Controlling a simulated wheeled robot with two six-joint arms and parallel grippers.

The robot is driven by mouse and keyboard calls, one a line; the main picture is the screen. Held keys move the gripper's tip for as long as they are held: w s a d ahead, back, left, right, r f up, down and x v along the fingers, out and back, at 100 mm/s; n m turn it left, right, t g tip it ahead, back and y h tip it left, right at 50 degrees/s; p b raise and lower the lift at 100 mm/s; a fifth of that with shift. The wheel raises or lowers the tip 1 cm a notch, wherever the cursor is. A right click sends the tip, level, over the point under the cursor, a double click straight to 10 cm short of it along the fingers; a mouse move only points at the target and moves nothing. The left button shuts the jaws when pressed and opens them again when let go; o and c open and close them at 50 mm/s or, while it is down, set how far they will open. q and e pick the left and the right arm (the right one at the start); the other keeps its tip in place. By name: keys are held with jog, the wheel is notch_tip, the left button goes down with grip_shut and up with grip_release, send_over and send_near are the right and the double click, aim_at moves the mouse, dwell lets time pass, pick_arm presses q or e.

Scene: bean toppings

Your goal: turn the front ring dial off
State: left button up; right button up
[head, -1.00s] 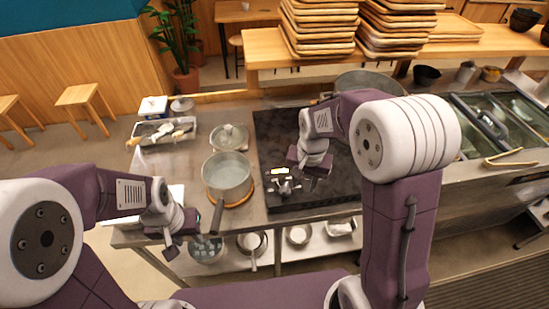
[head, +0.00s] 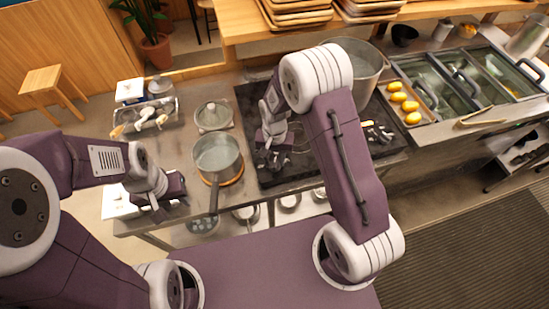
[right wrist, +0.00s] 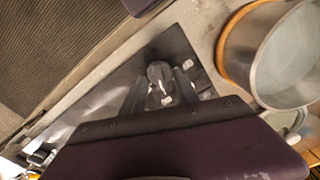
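The black cooktop (head: 318,156) is set in the steel counter. Its front-left corner holds dark and grey dial parts (head: 270,163), largely covered by my right gripper (head: 268,152). In the right wrist view a grey rounded dial (right wrist: 158,72) stands between the two dark fingers of my right gripper (right wrist: 160,92). The fingers are apart, one to each side of it; I cannot tell whether they touch it. A second group of dials (head: 382,136) with a lit orange spot is at the cooktop's right. My left gripper (head: 168,205) hangs at the counter's left front; its fingers are unclear.
A steel pot (head: 218,154) stands on a wooden ring just left of the cooktop, its handle pointing forward. A lidded pan (head: 213,115) is behind it. A large pot (head: 368,68) stands at the cooktop's back. A tray with yellow items (head: 427,119) lies to the right.

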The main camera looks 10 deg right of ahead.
jog(key=shift+s+d+f, duration=0.1)
jog(key=shift+s+f, duration=0.15)
jog(key=shift+f, duration=0.15)
jog(key=shift+w, duration=0.2)
grip_shut()
